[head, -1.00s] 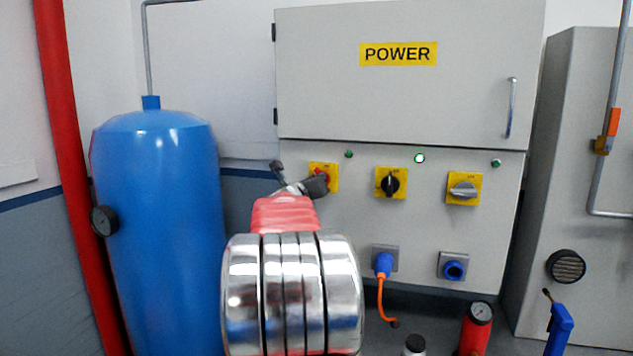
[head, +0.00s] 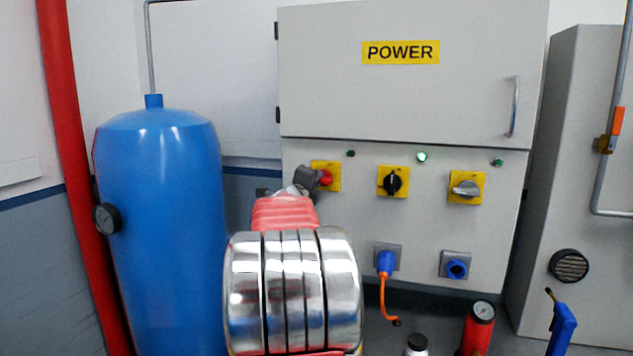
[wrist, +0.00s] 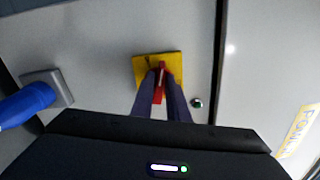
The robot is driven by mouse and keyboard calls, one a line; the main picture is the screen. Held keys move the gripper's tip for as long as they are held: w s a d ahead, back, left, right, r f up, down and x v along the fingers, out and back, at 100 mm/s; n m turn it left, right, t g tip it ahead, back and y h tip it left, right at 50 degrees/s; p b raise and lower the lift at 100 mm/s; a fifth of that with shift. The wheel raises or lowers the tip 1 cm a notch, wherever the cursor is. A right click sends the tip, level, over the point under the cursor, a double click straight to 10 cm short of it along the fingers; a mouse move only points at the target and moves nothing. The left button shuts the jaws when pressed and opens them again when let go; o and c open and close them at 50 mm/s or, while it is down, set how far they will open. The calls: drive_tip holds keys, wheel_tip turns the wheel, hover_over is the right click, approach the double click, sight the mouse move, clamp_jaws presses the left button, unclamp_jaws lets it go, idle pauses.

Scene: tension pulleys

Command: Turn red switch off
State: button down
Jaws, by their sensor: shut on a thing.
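The red switch (head: 325,178) sits on a yellow plate on the grey power cabinet, the leftmost of three switches in the head view. In the wrist view the red switch (wrist: 161,78) stands between the two dark fingers of my gripper (wrist: 162,92), on the yellow plate (wrist: 172,58). The fingers are closed on its handle. In the head view my gripper (head: 312,180) is at the switch's left side, and my arm hides part of the area below it.
A black switch (head: 392,182) and a grey switch (head: 466,188) are to the right. A blue tank (head: 160,240) stands at the left. The indicator lamp (head: 421,157) above the black switch glows green.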

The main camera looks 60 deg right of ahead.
drive_tip(key=shift+w+a+f+n, duration=0.1)
drive_tip(key=shift+f+n, duration=0.05)
drive_tip(key=shift+n, duration=0.65)
drive_tip(key=shift+w+f+n, duration=0.1)
drive_tip(key=shift+n, duration=0.7)
drive_tip(key=c, duration=1.7)
unclamp_jaws()
drive_tip(key=shift+s, duration=0.1)
drive_tip(key=shift+a, duration=0.1)
drive_tip(key=a, duration=0.4)
drive_tip(key=s+a, duration=0.1)
drive_tip(key=a, duration=0.4)
drive_tip(key=s+a, duration=0.1)
drive_tip(key=a, duration=0.3)
drive_tip(key=shift+s+a, duration=0.1)
drive_tip(key=shift+a, duration=0.1)
